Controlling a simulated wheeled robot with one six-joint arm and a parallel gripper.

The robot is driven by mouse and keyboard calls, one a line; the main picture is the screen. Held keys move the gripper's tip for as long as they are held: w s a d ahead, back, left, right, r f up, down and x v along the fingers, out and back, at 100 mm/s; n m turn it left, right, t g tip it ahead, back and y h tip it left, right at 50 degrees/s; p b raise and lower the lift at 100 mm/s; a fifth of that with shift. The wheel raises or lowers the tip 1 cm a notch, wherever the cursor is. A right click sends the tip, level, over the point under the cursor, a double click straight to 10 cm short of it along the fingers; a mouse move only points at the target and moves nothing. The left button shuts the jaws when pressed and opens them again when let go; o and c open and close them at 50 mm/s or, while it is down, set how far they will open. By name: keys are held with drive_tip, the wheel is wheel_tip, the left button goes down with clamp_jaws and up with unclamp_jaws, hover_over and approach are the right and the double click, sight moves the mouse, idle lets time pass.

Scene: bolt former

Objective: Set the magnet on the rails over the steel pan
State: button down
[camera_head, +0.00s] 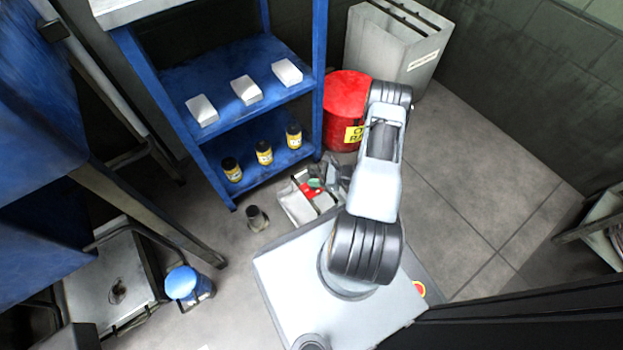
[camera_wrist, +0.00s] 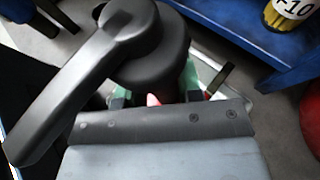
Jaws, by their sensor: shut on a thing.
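The magnet (camera_wrist: 150,50) is a dark grey round body with a long lever reaching to the lower left in the wrist view. My gripper (camera_wrist: 155,98) is shut on it, the two dark fingers partly hidden behind the body. In the head view my gripper (camera_head: 336,170) is small and partly hidden by my arm, above the tray on my base's far side. The steel pan (camera_head: 88,272) appears to be the pale flat pan at the lower left, with a dark patch on it. A dark tubular rail (camera_head: 150,233) runs along its edge. The pan is well away from my gripper.
A white tray (camera_head: 296,208) with red and green items sits below my gripper. A dark cup (camera_head: 257,218) stands on the floor. A blue shelf (camera_head: 240,125) holds white boxes and yellow bottles. A red drum (camera_head: 346,100) and a blue-topped can (camera_head: 183,283) stand nearby.

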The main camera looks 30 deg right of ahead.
drive_tip(key=c, duration=0.7)
unclamp_jaws()
drive_tip(key=p+v, duration=0.4)
drive_tip(key=v, duration=1)
drive_tip(key=shift+p, duration=0.3)
